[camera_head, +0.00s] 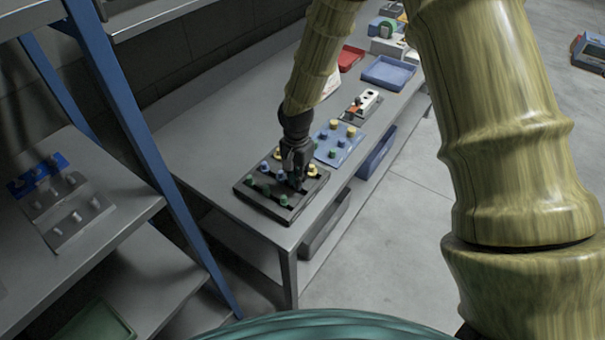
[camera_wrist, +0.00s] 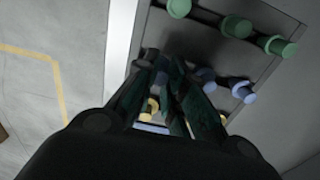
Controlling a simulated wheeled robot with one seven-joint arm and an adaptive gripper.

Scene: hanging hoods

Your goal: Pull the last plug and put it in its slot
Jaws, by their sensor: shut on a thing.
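A dark board (camera_head: 243,191) lies at the near end of the grey bench and carries rows of green, blue and yellow plugs. My gripper (camera_head: 298,181) is low over its right side, fingers pointing down, and is shut on a plug. In the wrist view the fingers (camera_wrist: 164,66) hide most of that plug, so its colour and whether it is still seated cannot be told. Around the fingers stand green plugs (camera_wrist: 236,27), blue plugs (camera_wrist: 243,91) and yellow plugs (camera_wrist: 150,107).
Behind the boards are a small white-and-red block (camera_head: 368,99), a blue tray (camera_head: 388,73) and a red tray (camera_head: 351,57). A blue shelf post (camera_head: 150,150) stands left. Another plug panel (camera_head: 66,213) lies on the left shelf. The bench left of the boards is clear.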

